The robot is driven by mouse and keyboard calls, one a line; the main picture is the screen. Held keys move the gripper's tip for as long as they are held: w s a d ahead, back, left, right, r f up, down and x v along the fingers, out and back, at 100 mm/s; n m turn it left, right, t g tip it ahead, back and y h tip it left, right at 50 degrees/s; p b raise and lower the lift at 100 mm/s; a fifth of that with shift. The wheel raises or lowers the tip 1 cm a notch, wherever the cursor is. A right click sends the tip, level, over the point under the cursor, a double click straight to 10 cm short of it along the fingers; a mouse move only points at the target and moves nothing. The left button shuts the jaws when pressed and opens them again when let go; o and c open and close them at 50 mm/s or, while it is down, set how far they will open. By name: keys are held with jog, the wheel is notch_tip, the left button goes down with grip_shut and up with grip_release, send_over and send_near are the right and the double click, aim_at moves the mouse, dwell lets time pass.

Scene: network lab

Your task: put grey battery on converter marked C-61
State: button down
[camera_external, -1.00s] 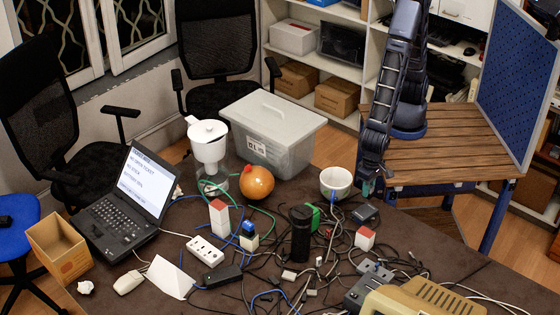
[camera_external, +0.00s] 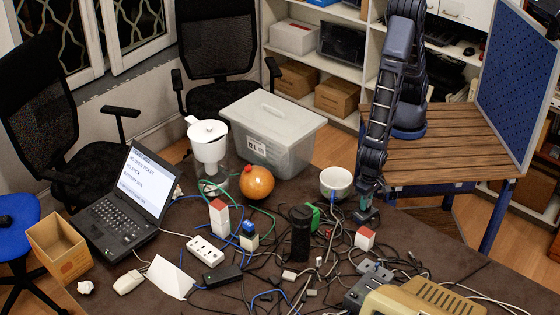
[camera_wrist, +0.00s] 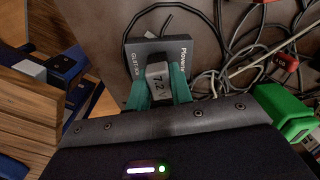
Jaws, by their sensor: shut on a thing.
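Tangled cables cover the table (camera_external: 400,222) around the gripper. A white bowl (camera_external: 336,182) stands close on the left, a red-and-white block (camera_external: 365,238) in front. A beige device (camera_external: 425,298) is at front right.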

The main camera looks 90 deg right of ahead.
jog(key=shift+f, duration=0.1)
jog(key=c, duration=1.3)
grip_release()
jog(key=shift+o, duration=0.2)
notch_tip(320, 180, up, 12)
jog(key=shift+r, duration=0.2)
